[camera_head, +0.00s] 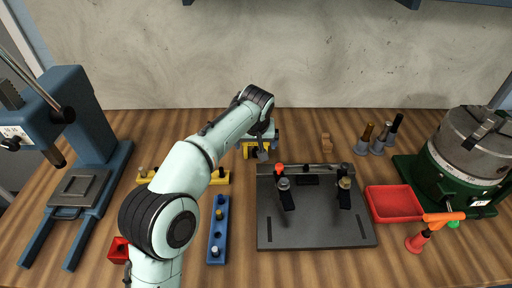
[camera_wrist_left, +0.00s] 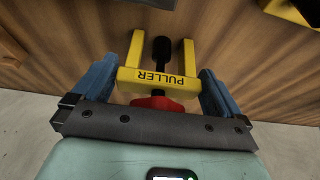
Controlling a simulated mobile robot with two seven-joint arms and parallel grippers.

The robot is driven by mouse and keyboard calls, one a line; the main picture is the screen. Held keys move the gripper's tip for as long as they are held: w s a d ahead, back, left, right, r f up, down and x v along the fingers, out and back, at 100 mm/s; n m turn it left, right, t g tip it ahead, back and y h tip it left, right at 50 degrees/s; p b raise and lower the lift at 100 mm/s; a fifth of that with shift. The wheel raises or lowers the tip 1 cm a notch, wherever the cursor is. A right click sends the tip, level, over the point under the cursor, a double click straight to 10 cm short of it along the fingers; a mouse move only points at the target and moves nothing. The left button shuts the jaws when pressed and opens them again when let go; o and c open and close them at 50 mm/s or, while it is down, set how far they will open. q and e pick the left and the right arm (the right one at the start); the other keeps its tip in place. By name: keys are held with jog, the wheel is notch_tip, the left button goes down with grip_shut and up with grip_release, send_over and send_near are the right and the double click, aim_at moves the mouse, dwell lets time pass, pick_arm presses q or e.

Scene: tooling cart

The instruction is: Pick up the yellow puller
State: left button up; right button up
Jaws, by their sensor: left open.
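The yellow puller (camera_wrist_left: 160,82) lies in the left wrist view with its lettered crossbar between my fingers. Two yellow legs and a dark central screw extend away from my wrist, and a red part shows at its near side. My left gripper (camera_wrist_left: 160,72) is open, with one blue finger on each side of the crossbar; I cannot tell whether they touch it. In the head view the puller (camera_head: 247,150) is mostly hidden by my left gripper (camera_head: 263,146), at the back of the bench. My right gripper is not in view.
A dark fixture plate (camera_head: 318,232) stands in front, with a red tray (camera_head: 394,203) to its right. A blue rack (camera_head: 216,245) and a yellow rack (camera_head: 218,179) lie near my arm. A blue press (camera_head: 85,130) is left; a green-based machine (camera_head: 470,150) is right.

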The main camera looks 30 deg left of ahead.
pick_arm(q)
jog(key=shift+r, duration=0.1)
jog(key=c, duration=1.1)
jog(key=shift+c, duration=0.2)
